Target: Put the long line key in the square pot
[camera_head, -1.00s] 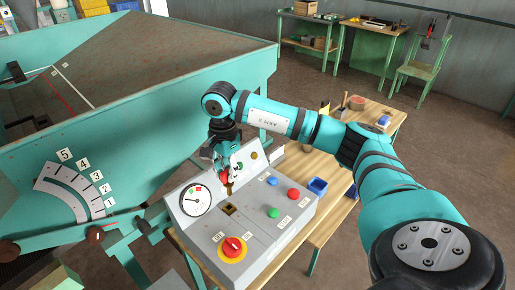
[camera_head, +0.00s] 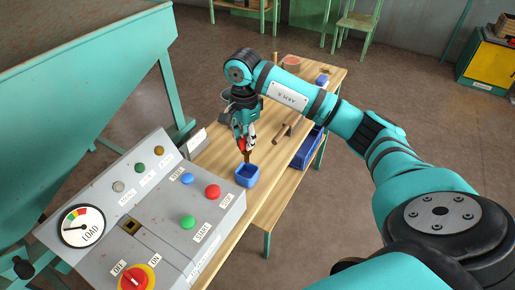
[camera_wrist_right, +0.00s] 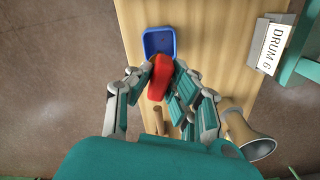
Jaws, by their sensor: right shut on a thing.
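The key has a red handle (camera_head: 242,145) and a thin shaft pointing down. My right gripper (camera_head: 243,141) is shut on the red handle. The square pot (camera_head: 247,182) is blue and stands on the wooden bench just below the key. The key's tip shows close to the pot's back rim; I cannot tell whether it is inside. In the right wrist view, the red handle (camera_wrist_right: 160,80) lies between the fingers (camera_wrist_right: 158,88), with the pot (camera_wrist_right: 147,43) just beyond it. The key's shaft is hidden there. My left gripper is not in view.
A grey control panel (camera_head: 150,215) with buttons and a LOAD gauge stands left of the pot. A hammer (camera_head: 286,131) lies behind on the bench, and a dark blue tray (camera_head: 308,150) sits to the right. A metal cup (camera_wrist_right: 258,148) is near the gripper.

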